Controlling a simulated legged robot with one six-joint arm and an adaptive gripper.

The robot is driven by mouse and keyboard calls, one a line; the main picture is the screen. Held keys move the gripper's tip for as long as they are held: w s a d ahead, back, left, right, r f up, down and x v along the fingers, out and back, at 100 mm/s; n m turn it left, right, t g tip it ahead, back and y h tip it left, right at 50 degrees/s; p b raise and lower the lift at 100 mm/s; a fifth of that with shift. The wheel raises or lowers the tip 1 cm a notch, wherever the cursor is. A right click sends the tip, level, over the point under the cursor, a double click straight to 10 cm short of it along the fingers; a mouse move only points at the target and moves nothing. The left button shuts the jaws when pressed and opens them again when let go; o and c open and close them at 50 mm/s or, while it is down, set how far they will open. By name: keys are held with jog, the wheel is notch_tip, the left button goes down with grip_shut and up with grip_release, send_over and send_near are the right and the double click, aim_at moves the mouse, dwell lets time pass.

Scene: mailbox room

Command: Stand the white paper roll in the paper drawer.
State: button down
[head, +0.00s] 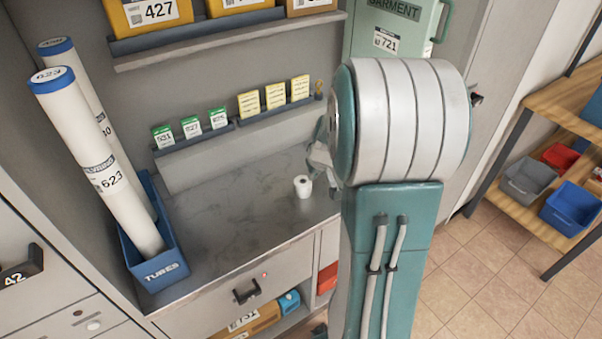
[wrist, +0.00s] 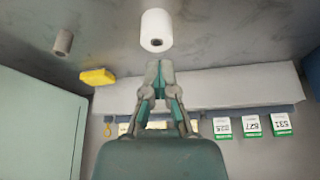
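The white paper roll (head: 303,187) stands upright on the grey counter, near its front edge. It also shows in the wrist view (wrist: 156,31), just beyond my fingertips and apart from them. My gripper (wrist: 159,68) has its fingertips together with nothing between them. In the head view my gripper (head: 321,156) is partly hidden behind my arm, above and right of the roll. Below the counter, a closed grey drawer (head: 240,297) has a dark handle; no label shows that it is the paper drawer.
A blue tubes bin (head: 160,270) with tall white tubes stands at the counter's left. Shelves with yellow boxes (head: 152,14) and small cards (head: 219,118) line the back wall. A yellow block (wrist: 97,77) and a grey cylinder (wrist: 63,42) are near the roll. The middle counter is clear.

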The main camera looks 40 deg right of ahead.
jog(key=s, duration=0.1)
jog(key=s+r, duration=0.1)
jog(key=s, duration=0.1)
jog(key=s+r, duration=0.1)
jog(key=s, duration=0.1)
jog(key=shift+a, duration=0.15)
jog(key=shift+w, duration=0.1)
jog(key=shift+c, duration=1.4)
grip_release()
jog(key=shift+r, duration=0.1)
